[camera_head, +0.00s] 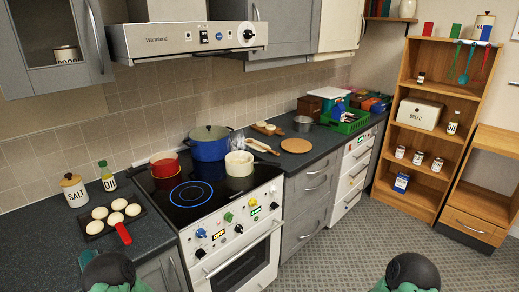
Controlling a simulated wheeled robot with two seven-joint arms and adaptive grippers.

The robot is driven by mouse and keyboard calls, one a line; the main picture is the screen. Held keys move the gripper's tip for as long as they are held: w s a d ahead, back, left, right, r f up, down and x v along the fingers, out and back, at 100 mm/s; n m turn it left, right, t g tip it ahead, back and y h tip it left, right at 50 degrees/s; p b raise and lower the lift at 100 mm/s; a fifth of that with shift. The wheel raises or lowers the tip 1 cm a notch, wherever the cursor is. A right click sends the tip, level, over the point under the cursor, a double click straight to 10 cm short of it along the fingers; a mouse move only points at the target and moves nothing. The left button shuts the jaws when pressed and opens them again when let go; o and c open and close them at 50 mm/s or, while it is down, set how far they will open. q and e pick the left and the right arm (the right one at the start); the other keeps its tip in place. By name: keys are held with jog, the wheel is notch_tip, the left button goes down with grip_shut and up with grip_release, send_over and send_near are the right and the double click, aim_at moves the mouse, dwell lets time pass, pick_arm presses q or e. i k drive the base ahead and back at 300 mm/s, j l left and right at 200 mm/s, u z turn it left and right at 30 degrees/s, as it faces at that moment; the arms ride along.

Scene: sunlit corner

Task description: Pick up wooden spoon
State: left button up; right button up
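A light wooden utensil (262,146), which looks like the wooden spoon, lies on the dark worktop just right of the stove. It lies between the cream pot (239,170) and a round wooden board (296,146). It is small in the picture, so its exact shape is hard to tell. Only rounded dark and green parts of my arms show at the bottom edge, left and right, far from the utensil.
A blue pot (209,147) and a red pan (165,167) stand on the black hob (187,208). A grey saucepan (302,124) and a green crate (346,119) stand farther back. Open floor (350,245) lies right of the cabinets.

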aim_at(277, 154)
jog(key=i+l+u, duration=0.1)
jog(key=i+l, duration=0.2)
jog(key=i+l+u, duration=0.1)
jog(key=i+l, duration=0.25)
jog(key=i+l+u, duration=0.1)
jog(key=i+l, duration=0.15)
jog(key=l, duration=0.3)
jog(key=i+l, duration=0.3)
jog(key=l, duration=0.15)
jog(key=j+u, duration=0.05)
